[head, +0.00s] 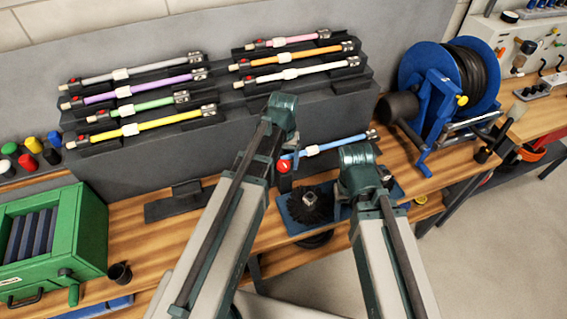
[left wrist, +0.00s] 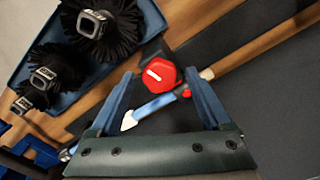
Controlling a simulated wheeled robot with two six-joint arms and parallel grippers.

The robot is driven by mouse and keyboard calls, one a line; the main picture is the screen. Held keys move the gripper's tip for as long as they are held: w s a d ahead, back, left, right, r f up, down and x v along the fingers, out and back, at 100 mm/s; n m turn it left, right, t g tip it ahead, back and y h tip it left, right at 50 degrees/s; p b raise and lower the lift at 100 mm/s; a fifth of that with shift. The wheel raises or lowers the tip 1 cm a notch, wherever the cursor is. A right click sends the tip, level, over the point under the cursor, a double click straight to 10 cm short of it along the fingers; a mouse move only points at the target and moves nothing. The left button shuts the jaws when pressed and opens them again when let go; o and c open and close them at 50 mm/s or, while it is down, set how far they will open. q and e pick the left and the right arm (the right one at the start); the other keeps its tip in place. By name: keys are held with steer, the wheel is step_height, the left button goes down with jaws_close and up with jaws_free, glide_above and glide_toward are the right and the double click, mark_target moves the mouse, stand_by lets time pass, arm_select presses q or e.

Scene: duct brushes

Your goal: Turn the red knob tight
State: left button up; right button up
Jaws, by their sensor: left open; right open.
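The red knob (head: 283,167) stands at the left end of a blue rod (head: 340,145). In the left wrist view the knob (left wrist: 159,75) is round with a white mark on top. My left gripper (left wrist: 159,82) is open, with one blue finger on each side of the knob; I cannot tell whether they touch it. In the head view the left wrist largely hides the left gripper (head: 290,158). My right gripper (head: 345,196) is mostly hidden behind its own wrist, above the blue brush tray.
A black brush sits on the blue tray (head: 289,222). Several coloured rods lie on the grey stepped rack (head: 225,125). A blue hose reel (head: 430,85) stands at right and a green box (head: 85,225) at left.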

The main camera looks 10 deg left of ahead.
arm_select(q)
steer(key=shift+c, duration=0.3)
jaws_close()
steer(key=shift+m, duration=1.5)
steer(key=shift+o, duration=0.3)
jaws_free()
steer(key=shift+r, duration=0.1)
